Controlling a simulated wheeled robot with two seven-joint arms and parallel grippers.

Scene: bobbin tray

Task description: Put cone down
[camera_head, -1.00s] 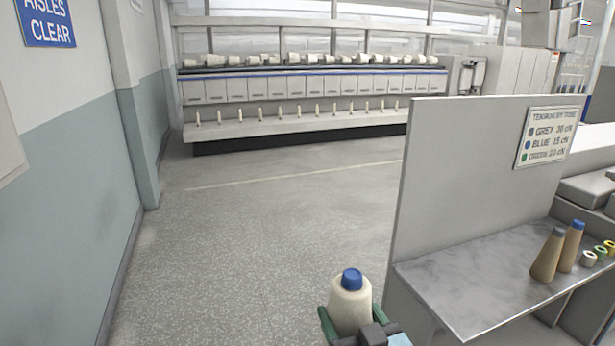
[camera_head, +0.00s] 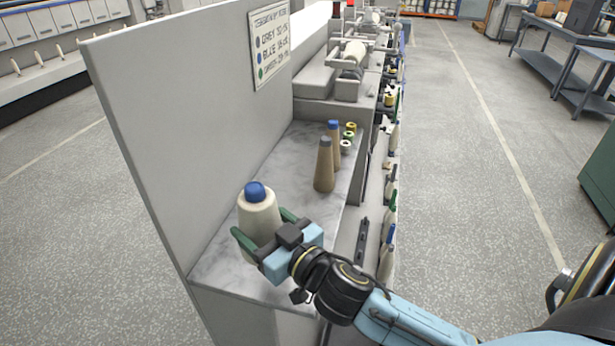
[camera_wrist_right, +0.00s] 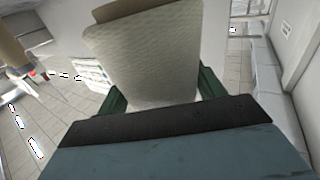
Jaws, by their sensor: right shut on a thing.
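A cream yarn cone (camera_head: 259,215) with a blue tip is upright in my right gripper (camera_head: 264,236), whose green fingers are shut on its sides. The cone also fills the middle of the right wrist view (camera_wrist_right: 148,58). In the head view the cone appears over the near part of the grey shelf (camera_head: 222,262); I cannot tell whether its base touches the surface. My left gripper is not in view.
Two brown cones stand farther back on the shelf, one grey-tipped (camera_head: 324,168) and one blue-tipped (camera_head: 335,150). A tall grey panel (camera_head: 180,120) with a sign (camera_head: 270,42) borders the shelf's left side. Bare shelf lies between.

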